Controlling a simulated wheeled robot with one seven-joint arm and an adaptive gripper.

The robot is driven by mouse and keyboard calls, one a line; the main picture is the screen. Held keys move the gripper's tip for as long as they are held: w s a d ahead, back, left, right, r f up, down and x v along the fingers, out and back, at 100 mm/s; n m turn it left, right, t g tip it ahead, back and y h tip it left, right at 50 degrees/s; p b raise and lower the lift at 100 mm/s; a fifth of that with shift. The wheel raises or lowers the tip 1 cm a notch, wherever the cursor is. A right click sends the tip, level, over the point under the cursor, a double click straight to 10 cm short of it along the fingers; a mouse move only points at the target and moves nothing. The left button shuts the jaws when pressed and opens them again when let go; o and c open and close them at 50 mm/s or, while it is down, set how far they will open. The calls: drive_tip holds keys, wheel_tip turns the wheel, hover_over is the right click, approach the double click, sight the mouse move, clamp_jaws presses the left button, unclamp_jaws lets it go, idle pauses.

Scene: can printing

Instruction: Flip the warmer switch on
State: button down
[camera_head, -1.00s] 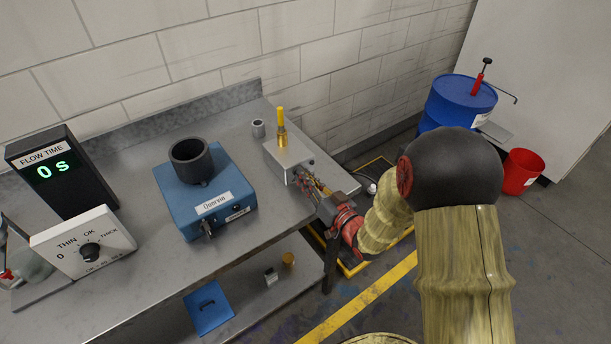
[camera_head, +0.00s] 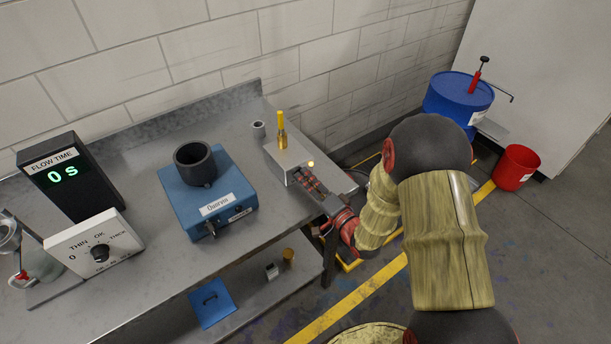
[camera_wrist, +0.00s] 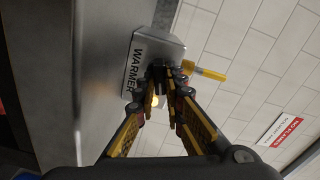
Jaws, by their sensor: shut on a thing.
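A small lamp (camera_head: 310,164) on the box glows yellow. In the wrist view the box (camera_wrist: 168,47) carries a "WARMER" label (camera_wrist: 137,68), and the lit lamp (camera_wrist: 155,101) shows beside my fingers. My gripper (camera_head: 300,180) is at the box's front face. In the wrist view its fingertips (camera_wrist: 162,72) are closed together on the warmer switch, which they mostly hide.
A blue "Quarvin" device (camera_head: 207,192) with a dark cup (camera_head: 194,163) stands left of the warmer. A blue drum (camera_head: 452,98) and red bucket (camera_head: 515,167) stand on the floor at right.

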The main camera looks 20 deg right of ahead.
drive_tip(key=shift+m+p, duration=0.7)
drive_tip(key=shift+m, duration=1.1)
drive_tip(key=c, duration=2)
unclamp_jaws()
drive_tip(key=shift+o, duration=0.6)
drive_tip(key=v, duration=1.2)
